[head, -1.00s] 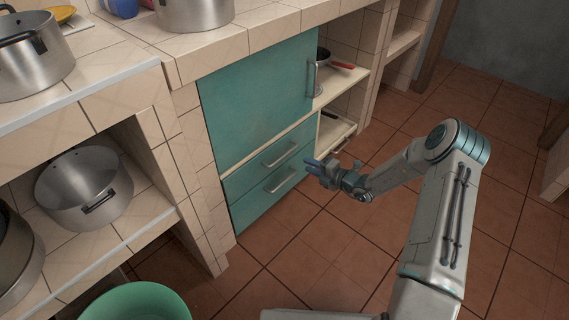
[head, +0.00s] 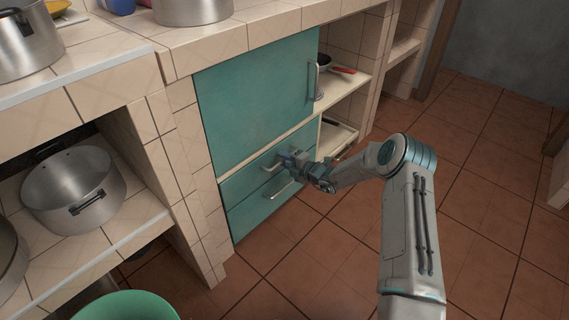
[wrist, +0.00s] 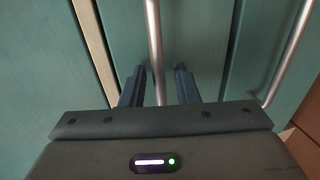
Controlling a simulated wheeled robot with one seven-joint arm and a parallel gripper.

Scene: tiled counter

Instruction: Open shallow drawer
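Two teal drawers sit one above the other below a teal cabinet door. The upper drawer (head: 236,184) looks shut, its front flush with the cabinet. Its metal bar handle (wrist: 153,35) runs between my gripper's fingers in the wrist view. My gripper (wrist: 158,78) is open, with a finger on each side of the bar and gaps showing. In the head view my gripper (head: 285,158) is at the upper drawer's front and hides part of that handle. The lower drawer (head: 256,214) also looks shut; its handle (head: 281,187) is just below my gripper.
The cabinet door (head: 255,95) above is shut, with a vertical handle (head: 311,80). Open shelves with a red-handled pan (head: 340,70) are to the right. A green basin (head: 125,305) and a pot (head: 75,188) are at left. The tiled floor (head: 330,260) before the drawers is clear.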

